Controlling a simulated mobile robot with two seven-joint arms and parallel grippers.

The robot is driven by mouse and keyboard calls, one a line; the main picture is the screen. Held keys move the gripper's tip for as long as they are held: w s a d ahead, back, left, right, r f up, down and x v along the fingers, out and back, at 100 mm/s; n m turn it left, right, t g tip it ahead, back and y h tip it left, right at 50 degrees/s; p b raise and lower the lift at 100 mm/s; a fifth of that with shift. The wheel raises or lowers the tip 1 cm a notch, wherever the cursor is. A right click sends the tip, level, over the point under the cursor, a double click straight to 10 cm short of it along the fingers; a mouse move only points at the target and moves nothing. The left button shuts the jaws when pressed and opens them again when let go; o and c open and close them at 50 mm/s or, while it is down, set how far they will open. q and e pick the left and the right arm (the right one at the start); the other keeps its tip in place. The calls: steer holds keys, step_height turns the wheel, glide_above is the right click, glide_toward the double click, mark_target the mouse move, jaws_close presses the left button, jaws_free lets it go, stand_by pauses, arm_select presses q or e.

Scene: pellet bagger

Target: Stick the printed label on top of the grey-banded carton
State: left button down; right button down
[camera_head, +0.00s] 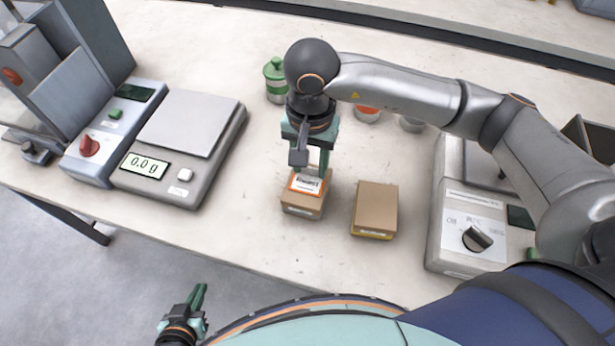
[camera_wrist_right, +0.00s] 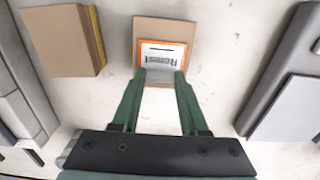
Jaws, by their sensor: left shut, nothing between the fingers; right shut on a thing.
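The printed label (camera_head: 307,184), white with an orange border and dark print, is in the fingertips of my right gripper (camera_head: 311,168). In the right wrist view the label (camera_wrist_right: 162,54) lies flat over the top of a brown carton (camera_wrist_right: 164,26), within its outline. I cannot tell whether it touches the top. In the head view this carton (camera_head: 302,208) is the left one of two; its band is hard to make out but is not yellow. My left gripper (camera_head: 198,297) is shut and empty, low beside the table's front edge.
A yellow-banded carton (camera_head: 376,208) stands just to the right. A scale (camera_head: 185,140) reading 0.0 g is at left, and a grey machine with a knob (camera_head: 470,235) at right. A green jar (camera_head: 276,80) and an orange-topped container (camera_head: 367,114) stand behind.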

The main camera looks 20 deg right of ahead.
mark_target(310, 167)
steer(key=shift+c, duration=1.8)
jaws_free()
step_height(310, 167, up, 12)
steer(key=shift+r, duration=0.2)
